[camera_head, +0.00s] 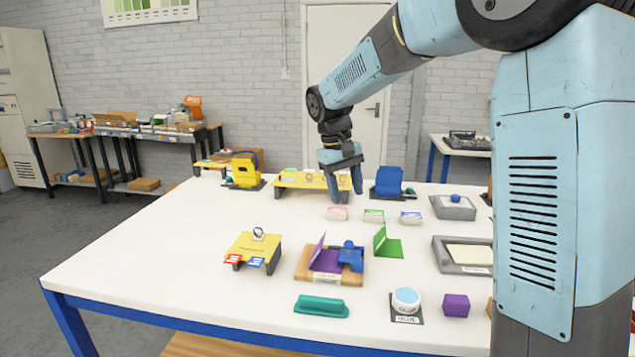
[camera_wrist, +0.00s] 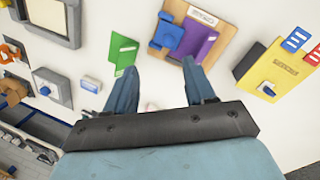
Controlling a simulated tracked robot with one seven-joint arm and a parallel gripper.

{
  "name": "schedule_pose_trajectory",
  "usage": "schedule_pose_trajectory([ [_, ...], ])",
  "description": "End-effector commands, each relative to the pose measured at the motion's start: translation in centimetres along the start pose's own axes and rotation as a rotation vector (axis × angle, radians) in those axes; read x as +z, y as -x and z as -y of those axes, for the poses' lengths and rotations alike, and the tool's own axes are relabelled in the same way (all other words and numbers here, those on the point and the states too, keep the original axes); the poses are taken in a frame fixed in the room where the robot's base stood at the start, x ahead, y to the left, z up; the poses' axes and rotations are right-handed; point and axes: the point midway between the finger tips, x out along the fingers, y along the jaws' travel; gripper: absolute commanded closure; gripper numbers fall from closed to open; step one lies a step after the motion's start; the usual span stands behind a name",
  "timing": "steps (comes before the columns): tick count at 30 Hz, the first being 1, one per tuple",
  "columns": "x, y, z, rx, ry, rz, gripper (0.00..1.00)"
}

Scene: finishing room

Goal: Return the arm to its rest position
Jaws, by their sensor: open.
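My arm reaches in from the right of the head view and bends down over the white table (camera_head: 180,255). My gripper (camera_head: 345,190) hangs above the far half of the table, fingers pointing down. In the wrist view my gripper (camera_wrist: 160,85) shows its two blue fingers apart with nothing held between them. The upper arm hides part of the table's right side.
Below are a purple-and-wood holder (camera_head: 305,268), a green stand (camera_head: 388,245), a yellow stand (camera_head: 262,245), small labelled blocks (camera_head: 373,215) and a grey tray (camera_head: 448,262). A yellow shelf (camera_head: 300,180) and blue holder (camera_head: 388,183) stand behind. The table's left part is bare.

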Motion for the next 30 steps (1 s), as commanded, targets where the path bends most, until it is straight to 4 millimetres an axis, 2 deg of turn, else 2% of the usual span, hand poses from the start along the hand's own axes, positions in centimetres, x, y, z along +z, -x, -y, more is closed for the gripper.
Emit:
schedule_pose_trajectory([
  [1,1.4,0.7,-0.6,-0.004,-0.016,-0.021,0.46],
  [6,5.8,2.2,-2.4,-0.021,-0.067,-0.086,0.46],
  [15,13.5,3.5,-4.4,-0.049,-0.156,-0.205,0.46],
  [23,20.0,3.4,-5.2,-0.070,-0.235,-0.310,0.46],
  [30,25.5,2.3,-5.2,-0.089,-0.308,-0.411,0.46],
])
